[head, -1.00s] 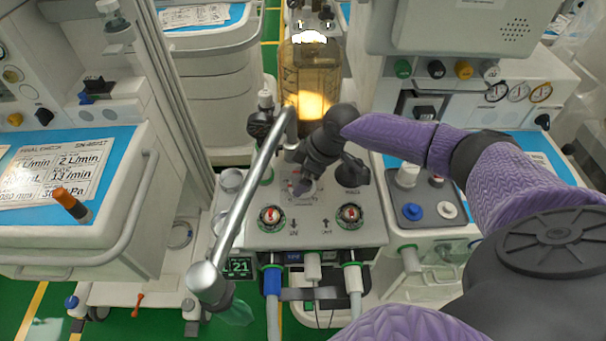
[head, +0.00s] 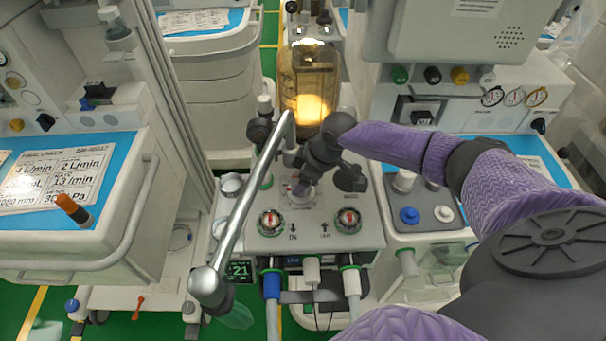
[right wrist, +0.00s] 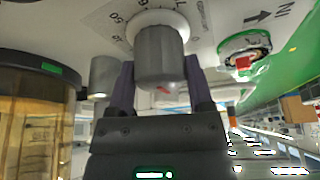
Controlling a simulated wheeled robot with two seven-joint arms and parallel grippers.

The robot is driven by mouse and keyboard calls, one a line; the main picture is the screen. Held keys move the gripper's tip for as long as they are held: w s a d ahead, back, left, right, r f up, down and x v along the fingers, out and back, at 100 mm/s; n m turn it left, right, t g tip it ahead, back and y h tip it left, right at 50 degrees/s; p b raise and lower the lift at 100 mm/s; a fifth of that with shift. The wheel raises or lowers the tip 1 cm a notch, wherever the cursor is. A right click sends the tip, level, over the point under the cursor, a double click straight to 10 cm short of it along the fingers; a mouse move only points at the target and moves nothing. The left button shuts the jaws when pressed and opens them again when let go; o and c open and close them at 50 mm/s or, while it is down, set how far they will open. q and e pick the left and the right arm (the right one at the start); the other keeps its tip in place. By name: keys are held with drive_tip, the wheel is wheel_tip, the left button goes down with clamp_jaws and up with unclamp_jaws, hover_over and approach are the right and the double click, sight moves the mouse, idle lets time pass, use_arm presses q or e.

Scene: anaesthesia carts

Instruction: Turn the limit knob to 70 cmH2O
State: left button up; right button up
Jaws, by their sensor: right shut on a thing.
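The limit knob (right wrist: 160,58) is a grey cylinder on a white collar in the right wrist view, with a small red mark near its lower end. My right gripper (right wrist: 160,85) has its two purple fingers on either side of the knob and is shut on it. A printed scale with a legible "50" curves beside the collar; the knob hides part of it, and I cannot read the setting. In the head view my right gripper (head: 300,187) reaches down onto the small printed plate on the white panel (head: 262,237), largely covering the knob. My left gripper is not in view.
Two red-marked gauges (head: 347,219) sit on the panel in front of my gripper. A grey bent tube (head: 240,205) crosses on the left. An amber canister (head: 309,85) stands behind. A grey tray with blue and white knobs (head: 422,205) is at the right.

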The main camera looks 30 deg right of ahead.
drive_tip(key=m+p, duration=0.2)
drive_tip(key=m+h+p, duration=0.1)
drive_tip(key=m+p, duration=0.1)
drive_tip(key=p, duration=0.1)
drive_tip(key=m+t+h+p, duration=0.1)
drive_tip(key=m+p, duration=0.1)
drive_tip(key=p, duration=0.1)
drive_tip(key=shift+a+r+m, duration=0.2)
drive_tip(key=shift+r+m, duration=0.05)
drive_tip(key=shift+m, duration=0.15)
drive_tip(key=shift+m+h+p, duration=0.5)
drive_tip(key=shift+m+p, duration=0.35)
drive_tip(key=shift+m, duration=0.05)
drive_tip(key=shift+f+m+h+p, duration=0.1)
drive_tip(key=shift+m+h+p, duration=0.35)
drive_tip(key=shift+m, duration=0.55)
drive_tip(key=shift+a+m+h+p, duration=0.1)
drive_tip(key=shift+m+h+p, duration=0.2)
drive_tip(key=shift+m, duration=0.5)
drive_tip(key=m+h, duration=0.1)
drive_tip(key=m, duration=0.2)
drive_tip(key=shift+f+g, duration=0.15)
drive_tip(key=shift+g, duration=0.25)
drive_tip(key=shift+m, duration=0.7)
drive_tip(key=shift+h, duration=0.25)
drive_tip(key=shift+w, duration=0.1)
